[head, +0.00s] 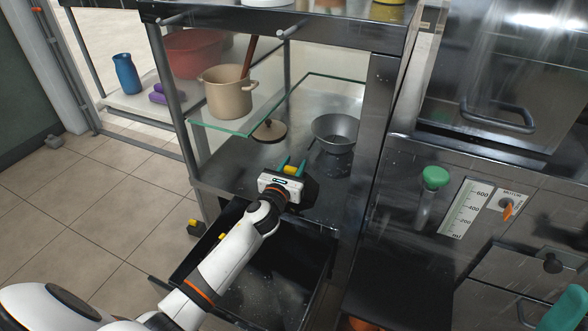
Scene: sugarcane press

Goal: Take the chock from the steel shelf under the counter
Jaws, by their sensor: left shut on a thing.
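My left arm reaches in from the bottom left to the steel shelf (232,160) under the counter. My left gripper (292,165) has green fingers and is shut on a small yellow piece, which I take as the chock (291,170). The gripper body hides most of it, and I cannot tell whether it still touches the shelf. My right gripper is not in view.
A grey bowl (336,131) stands right of the gripper, and a round brown lid (269,131) lies behind it. A glass shelf (238,122) with a beige pot (227,92) is above left. An open dark drawer (285,262) lies below. A yellow-and-black block (196,228) is on the floor.

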